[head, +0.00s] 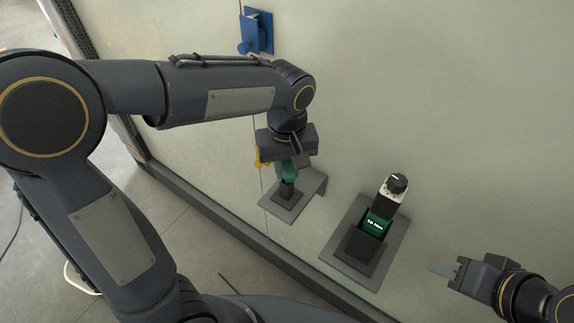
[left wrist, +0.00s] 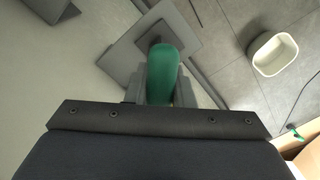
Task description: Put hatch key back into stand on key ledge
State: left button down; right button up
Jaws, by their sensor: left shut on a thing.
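The hatch key (head: 289,173) shows as a green handle between the fingers of my left gripper (head: 290,161). In the left wrist view the green handle (left wrist: 168,72) stands between the two grey fingers, which are shut on it. The key's lower end is hidden. Below it is the small dark stand (head: 286,191) on the grey key ledge (head: 280,207) against the wall. The handle is right over the stand; I cannot tell whether the key is seated in it. My right gripper (head: 445,268) is empty at the lower right; its finger gap is unclear.
A second grey ledge (head: 335,249) to the right carries a dark block and a device (head: 378,223) with a lit green display. A blue fixture (head: 258,31) is on the wall above. A whitish bin (left wrist: 273,54) stands on the floor in the left wrist view.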

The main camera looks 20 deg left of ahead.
pick_arm(q)
jog(key=shift+f, duration=0.25)
jog(key=c, duration=1.2)
grip_release()
jog(key=shift+o, duration=0.2)
jog(key=shift+r, duration=0.1)
notch_tip(320, 180, up, 8)
jog(key=shift+f, duration=0.15)
notch_tip(320, 180, up, 6)
jog(key=p, duration=0.5)
jog(key=shift+p, duration=0.3)
